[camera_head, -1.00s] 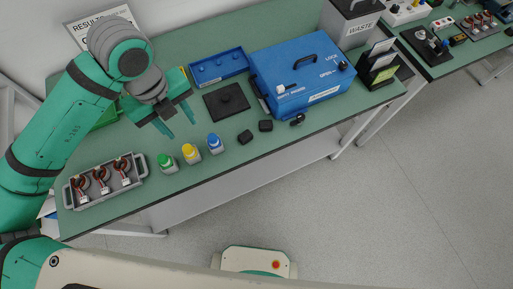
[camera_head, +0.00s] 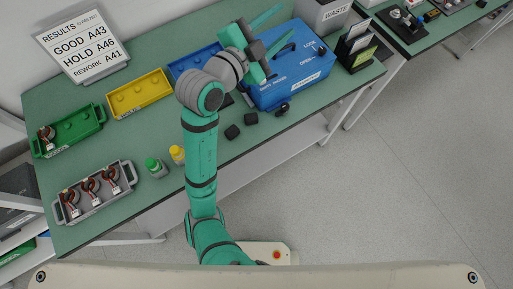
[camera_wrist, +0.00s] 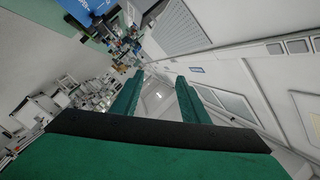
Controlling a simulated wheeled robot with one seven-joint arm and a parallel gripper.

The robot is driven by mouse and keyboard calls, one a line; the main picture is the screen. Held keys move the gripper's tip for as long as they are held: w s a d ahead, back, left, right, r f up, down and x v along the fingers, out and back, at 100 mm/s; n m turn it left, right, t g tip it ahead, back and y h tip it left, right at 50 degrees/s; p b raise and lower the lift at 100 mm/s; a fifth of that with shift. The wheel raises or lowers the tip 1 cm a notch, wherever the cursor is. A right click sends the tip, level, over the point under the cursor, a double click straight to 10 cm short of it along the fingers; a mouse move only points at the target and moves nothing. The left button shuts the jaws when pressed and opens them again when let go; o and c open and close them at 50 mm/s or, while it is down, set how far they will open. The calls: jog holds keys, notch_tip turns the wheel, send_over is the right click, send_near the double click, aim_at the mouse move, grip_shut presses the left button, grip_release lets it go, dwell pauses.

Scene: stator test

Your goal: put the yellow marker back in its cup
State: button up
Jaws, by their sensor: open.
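My gripper (camera_head: 276,29) is raised above the blue box in the head view, its two green fingers spread with nothing between them. In the wrist view the open gripper (camera_wrist: 160,76) points out across the room, and no task object shows between the fingers. A small yellow-topped item with a pale base (camera_head: 177,154) stands near the front edge of the bench, partly beside my arm. I cannot tell if it is the marker in its cup or a bottle. A similar green-topped item (camera_head: 154,166) stands to its left. No separate loose yellow marker is clearly visible.
The blue box (camera_head: 300,88) stands at the bench's right, with small black blocks (camera_head: 232,131) before it. A yellow tray (camera_head: 140,92), green tray (camera_head: 70,132), blue tray (camera_head: 190,62) and grey rack of parts (camera_head: 95,192) are on the bench. A results board (camera_head: 82,46) stands behind.

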jog(key=s+f+n+t+y, duration=0.2)
jog(key=s+f+n+y, duration=0.4)
jog(key=f+n, duration=0.4)
jog(key=s+f+n+t+y, duration=0.2)
jog(key=s+f+n+y, duration=0.2)
jog(key=s+f+n, duration=0.45)
jog(key=s+a+f, duration=0.1)
jog(key=s+f, duration=0.2)
jog(key=s, duration=0.4)
jog(key=s+a+f+g, duration=0.1)
jog(key=s+a+f, duration=0.1)
jog(key=s, duration=0.6)
jog(key=s+a+f+g, duration=0.1)
jog(key=s+a+f, duration=0.1)
jog(key=s, duration=0.6)
jog(key=shift+f+m+y, duration=0.3)
jog(key=shift+f+m, duration=0.15)
jog(key=shift+f, duration=0.35)
